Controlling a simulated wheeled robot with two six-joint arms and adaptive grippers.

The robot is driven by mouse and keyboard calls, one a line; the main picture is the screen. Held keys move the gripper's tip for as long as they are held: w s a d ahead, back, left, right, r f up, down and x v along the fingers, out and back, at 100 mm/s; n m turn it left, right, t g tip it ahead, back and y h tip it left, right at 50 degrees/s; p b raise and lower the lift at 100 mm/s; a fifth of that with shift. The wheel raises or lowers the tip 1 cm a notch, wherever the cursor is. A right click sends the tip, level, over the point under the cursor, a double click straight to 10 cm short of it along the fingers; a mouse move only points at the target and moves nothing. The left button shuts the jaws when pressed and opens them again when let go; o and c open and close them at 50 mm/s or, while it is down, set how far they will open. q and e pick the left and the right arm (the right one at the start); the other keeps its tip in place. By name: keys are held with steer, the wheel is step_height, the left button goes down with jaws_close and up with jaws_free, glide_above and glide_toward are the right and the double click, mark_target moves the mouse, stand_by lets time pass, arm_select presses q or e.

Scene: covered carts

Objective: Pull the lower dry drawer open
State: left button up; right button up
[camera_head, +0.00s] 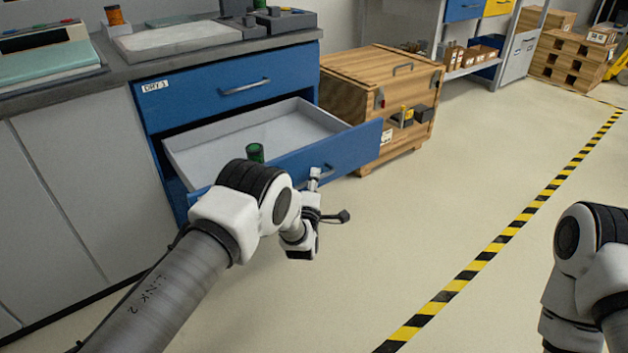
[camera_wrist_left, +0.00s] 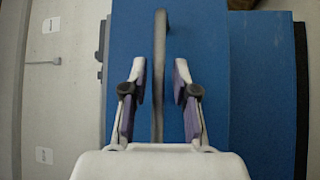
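The lower blue drawer (camera_head: 350,150) stands pulled out from the cabinet, below the shut upper drawer labelled DRY 1 (camera_head: 215,88). Its pale inside shows, with a dark green round item (camera_head: 255,152) in it. In the head view my left gripper (camera_head: 326,194) is at the front of this drawer, partly hidden by my wrist. In the left wrist view the bar handle (camera_wrist_left: 159,75) runs between the two fingers of my left gripper (camera_wrist_left: 160,85), with gaps visible on both sides. My right arm shows at the right edge; its gripper is out of the picture.
A wooden crate (camera_head: 345,70) stands on the floor just right of the drawer. The worktop (camera_head: 130,66) above carries a tray and equipment. Grey cabinet doors (camera_head: 70,160) are at left. The floor right of the drawer is clear, with a yellow-black stripe (camera_head: 480,262).

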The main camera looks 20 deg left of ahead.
arm_select(q)
steer(key=s+d+f, duration=0.1)
steer(key=s, duration=1)
steer(key=shift+s+d+f, duration=0.15)
steer(key=shift+s+f, duration=0.1)
steer(key=shift+s, duration=0.15)
